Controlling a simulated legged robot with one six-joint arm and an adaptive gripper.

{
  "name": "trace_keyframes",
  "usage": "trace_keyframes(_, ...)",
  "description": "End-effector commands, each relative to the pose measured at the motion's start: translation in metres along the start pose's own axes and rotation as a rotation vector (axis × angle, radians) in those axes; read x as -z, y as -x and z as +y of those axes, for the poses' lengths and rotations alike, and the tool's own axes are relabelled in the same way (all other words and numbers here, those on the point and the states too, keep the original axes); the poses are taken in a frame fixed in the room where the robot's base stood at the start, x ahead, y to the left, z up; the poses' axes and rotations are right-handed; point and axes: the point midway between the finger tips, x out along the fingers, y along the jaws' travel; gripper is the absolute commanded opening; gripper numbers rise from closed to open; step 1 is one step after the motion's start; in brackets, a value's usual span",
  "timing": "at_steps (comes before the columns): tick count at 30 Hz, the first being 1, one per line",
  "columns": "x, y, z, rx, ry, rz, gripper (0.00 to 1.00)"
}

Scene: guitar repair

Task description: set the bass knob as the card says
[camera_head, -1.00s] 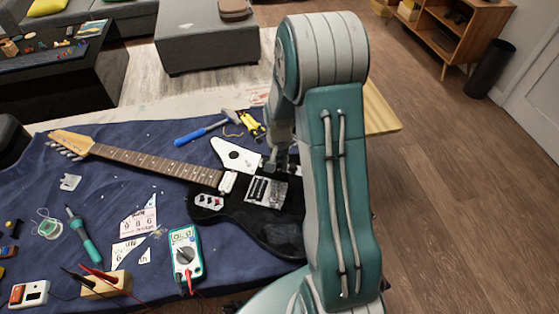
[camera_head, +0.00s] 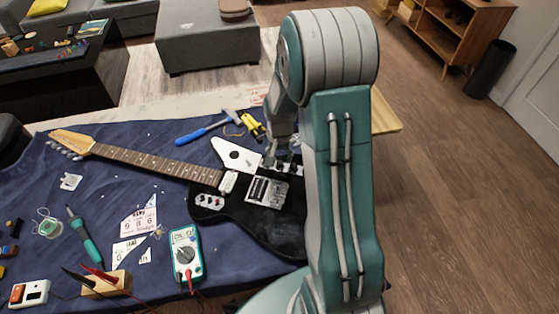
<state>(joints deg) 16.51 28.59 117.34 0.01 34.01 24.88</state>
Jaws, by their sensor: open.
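The black electric guitar (camera_head: 262,222) lies on the blue cloth, its neck pointing to the upper left. Small knobs (camera_head: 297,169) show at the body's upper edge, partly hidden by my arm; I cannot tell which is the bass knob or how it is turned. My gripper (camera_head: 281,164) is open and points down over that edge, beside the white guard; contact cannot be told. White paper cards with red and dark print (camera_head: 139,222) lie left of the guitar body, near another paper piece (camera_head: 127,252). Their writing is too small to read surely.
A multimeter (camera_head: 186,254), soldering iron (camera_head: 84,236) and probe block (camera_head: 105,283) lie left of the guitar. A blue-handled hammer (camera_head: 203,132) and yellow pliers (camera_head: 252,124) lie behind it. My arm hides the cloth's right part.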

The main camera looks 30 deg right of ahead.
Motion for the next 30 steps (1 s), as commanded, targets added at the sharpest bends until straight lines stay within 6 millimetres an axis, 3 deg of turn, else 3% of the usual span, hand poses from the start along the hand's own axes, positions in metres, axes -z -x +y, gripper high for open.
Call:
trace_keyframes(9, 0.0, 0.046, -0.001, -0.001, 0.0, -0.001, 0.67)
trace_keyframes(23, 0.0, 0.055, 0.0, -0.002, 0.005, -0.003, 0.67)
trace_keyframes(26, 0.0, 0.058, 0.0, -0.001, 0.07, -0.002, 0.67)
trace_keyframes(30, 0.0, 0.069, 0.0, 0.0, 0.3, 0.0, 0.67)
